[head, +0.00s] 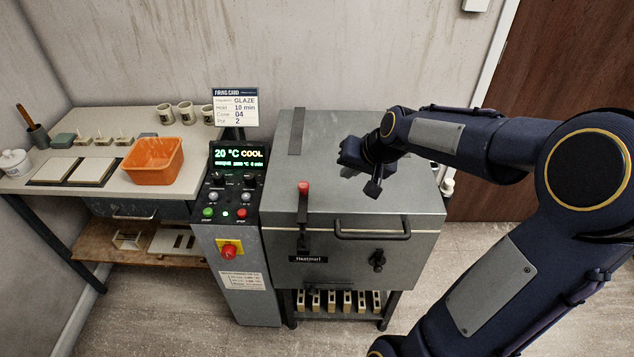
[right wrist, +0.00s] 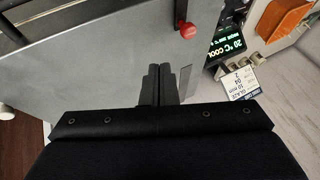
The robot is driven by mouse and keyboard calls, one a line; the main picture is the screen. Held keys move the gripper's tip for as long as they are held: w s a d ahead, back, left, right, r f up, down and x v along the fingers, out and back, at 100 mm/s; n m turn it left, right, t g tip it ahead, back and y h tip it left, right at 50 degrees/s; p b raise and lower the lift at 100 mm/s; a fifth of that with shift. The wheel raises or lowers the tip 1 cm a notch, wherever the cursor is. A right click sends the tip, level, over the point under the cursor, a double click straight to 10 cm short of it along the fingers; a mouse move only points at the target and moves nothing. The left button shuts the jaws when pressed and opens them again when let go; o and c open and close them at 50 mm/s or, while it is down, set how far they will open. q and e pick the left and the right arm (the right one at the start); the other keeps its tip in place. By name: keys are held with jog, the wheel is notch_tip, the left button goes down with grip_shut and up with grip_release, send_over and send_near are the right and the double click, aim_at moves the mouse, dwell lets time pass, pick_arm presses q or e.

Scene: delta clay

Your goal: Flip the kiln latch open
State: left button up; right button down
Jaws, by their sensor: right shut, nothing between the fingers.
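The kiln (head: 400,215) is a grey metal box with its lid down. The kiln latch (head: 303,222) is a dark upright lever at the left of the front face, with a red knob (head: 303,187) at its top, by the lid's front edge. In the right wrist view the red knob (right wrist: 188,31) is ahead of the fingers, a little to the right. My right gripper (head: 350,162) is over the lid, behind and to the right of the knob, apart from it. Its fingers (right wrist: 160,72) are together and empty. My left gripper is out of view.
A lid handle (head: 372,234) sticks out from the kiln front, right of the latch. A control panel (head: 236,188) with a lit screen reading 20 °C COOL stands at left. A table (head: 106,188) holds an orange bin (head: 153,162), cups and tiles. The lid top is mostly bare.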

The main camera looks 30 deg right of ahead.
aim_at(303, 201)
jog(key=p+x, duration=0.1)
jog(key=x, duration=0.7)
jog(key=shift+w+a+f, duration=0.1)
jog(key=shift+f, duration=0.1)
jog(key=shift+w+a+f+p, duration=0.25)
jog(key=shift+w+a+p, duration=0.1)
jog(key=shift+w+a, duration=0.25)
jog(key=shift+w+a+f+p, duration=0.3)
jog(key=shift+w+a, duration=0.2)
jog(key=shift+w, duration=0.15)
jog(key=shift+w+a+f, duration=0.2)
jog(key=shift+w+a, duration=0.15)
jog(key=shift+a, duration=0.05)
